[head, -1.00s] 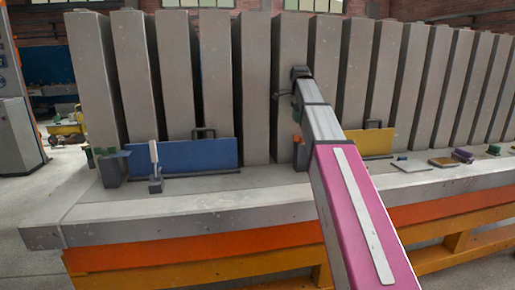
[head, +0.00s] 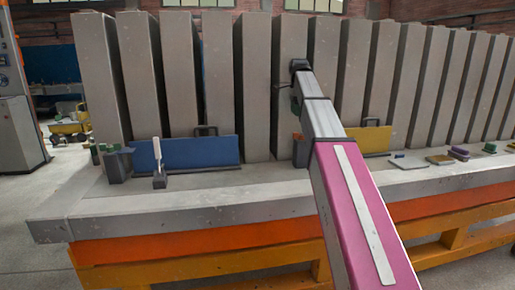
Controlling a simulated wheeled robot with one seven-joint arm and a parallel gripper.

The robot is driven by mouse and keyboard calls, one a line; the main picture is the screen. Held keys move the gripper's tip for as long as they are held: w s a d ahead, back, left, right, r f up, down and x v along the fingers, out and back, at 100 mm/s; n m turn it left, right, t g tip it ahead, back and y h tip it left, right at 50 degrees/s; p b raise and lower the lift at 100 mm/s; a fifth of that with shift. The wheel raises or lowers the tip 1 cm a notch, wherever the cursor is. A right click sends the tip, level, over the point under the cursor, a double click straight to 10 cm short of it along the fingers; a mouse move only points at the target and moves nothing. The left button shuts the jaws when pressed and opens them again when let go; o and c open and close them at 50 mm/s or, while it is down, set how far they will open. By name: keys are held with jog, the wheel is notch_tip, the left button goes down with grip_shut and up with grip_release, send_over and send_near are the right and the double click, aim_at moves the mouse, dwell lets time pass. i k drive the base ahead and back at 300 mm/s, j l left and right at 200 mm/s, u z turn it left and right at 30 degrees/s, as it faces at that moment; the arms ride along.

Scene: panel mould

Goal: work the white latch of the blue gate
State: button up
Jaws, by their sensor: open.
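The blue gate (head: 195,153) is a low upright panel with a dark handle on its top edge, standing on the grey bench at left. The white latch (head: 157,150) is a thin upright lever on a small grey base, in front of the gate's left part. My gripper (head: 285,87) is at the end of my raised arm, well to the right of the latch and above it, apart from the gate. It is open; its fingers are small and dark against the grey slabs, and I see nothing held.
A grey block (head: 117,165) stands just left of the gate. Tall grey slabs (head: 257,85) line the back of the bench. The bench top (head: 215,187) in front of the gate is clear.

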aim_at(157, 150)
jog(key=k, duration=1.05)
